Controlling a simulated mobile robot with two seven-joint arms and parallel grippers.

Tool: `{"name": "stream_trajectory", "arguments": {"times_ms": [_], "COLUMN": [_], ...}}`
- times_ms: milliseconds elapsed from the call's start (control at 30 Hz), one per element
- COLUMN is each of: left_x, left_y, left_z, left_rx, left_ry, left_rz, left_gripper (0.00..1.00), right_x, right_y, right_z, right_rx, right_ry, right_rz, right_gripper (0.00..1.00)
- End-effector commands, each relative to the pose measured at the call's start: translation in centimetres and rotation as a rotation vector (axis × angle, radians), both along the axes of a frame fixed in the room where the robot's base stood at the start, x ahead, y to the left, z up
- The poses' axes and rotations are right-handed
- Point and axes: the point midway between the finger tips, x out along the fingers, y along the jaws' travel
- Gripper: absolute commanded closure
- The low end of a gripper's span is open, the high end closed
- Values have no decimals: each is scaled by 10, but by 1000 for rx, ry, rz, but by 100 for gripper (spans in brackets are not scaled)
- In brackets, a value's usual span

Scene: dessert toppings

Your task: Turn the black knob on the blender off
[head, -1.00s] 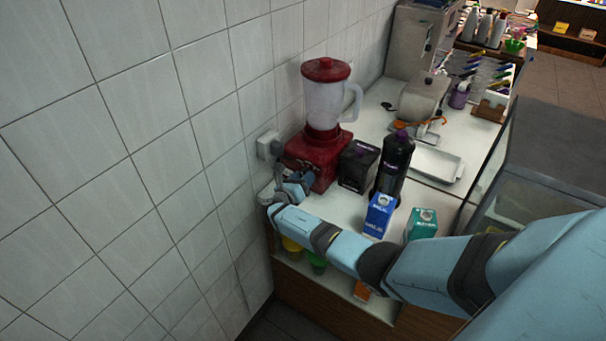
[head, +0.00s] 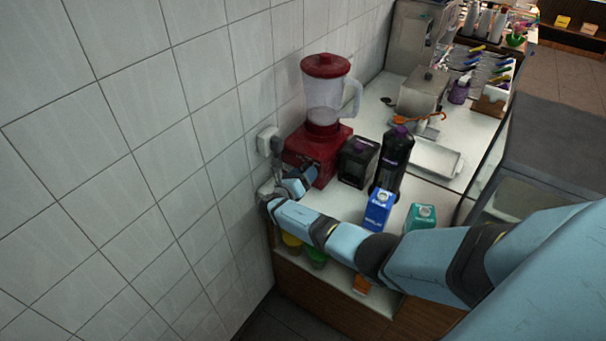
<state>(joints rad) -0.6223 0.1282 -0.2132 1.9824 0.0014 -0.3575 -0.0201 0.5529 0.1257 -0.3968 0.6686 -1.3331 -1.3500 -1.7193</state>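The blender stands upright in the corner of the white counter against the tiled wall. It has a red base (head: 322,153), a clear jar (head: 325,101) with a handle on the right, and a red lid. My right gripper (head: 305,174) is at the lower front of the base, close to it. I cannot tell whether it touches. The black knob cannot be made out; the wrist and gripper cover that part of the base. The gripper's fingers are too small and covered to tell open from shut. My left gripper is not in view.
Right of the blender stand a black box (head: 357,163), a dark bottle (head: 393,160), a blue carton (head: 378,210) and a green carton (head: 420,217). A wall socket (head: 268,141) is left of the base. A white tray (head: 436,160) lies farther back. My forearm passes in front of the cartons.

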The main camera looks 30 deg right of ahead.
Motion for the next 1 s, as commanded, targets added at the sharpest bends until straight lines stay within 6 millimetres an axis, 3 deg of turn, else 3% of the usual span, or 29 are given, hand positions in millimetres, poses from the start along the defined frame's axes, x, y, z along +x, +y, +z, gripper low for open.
{"name": "stream_trajectory", "arguments": {"times_ms": [267, 800, 1000], "left_x": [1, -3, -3], "left_y": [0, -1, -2], "left_z": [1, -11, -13], "left_rx": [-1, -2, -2], "left_ry": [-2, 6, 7], "left_rz": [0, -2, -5], "left_gripper": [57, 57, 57], "right_x": [-2, -45, -52], "right_y": [7, 108, 125], "right_z": [0, -1, 0], "right_rx": [0, 1, 0], "right_ry": [-2, -1, -1], "right_rz": [1, 2, 0], "right_gripper": [30, 30, 30]}}
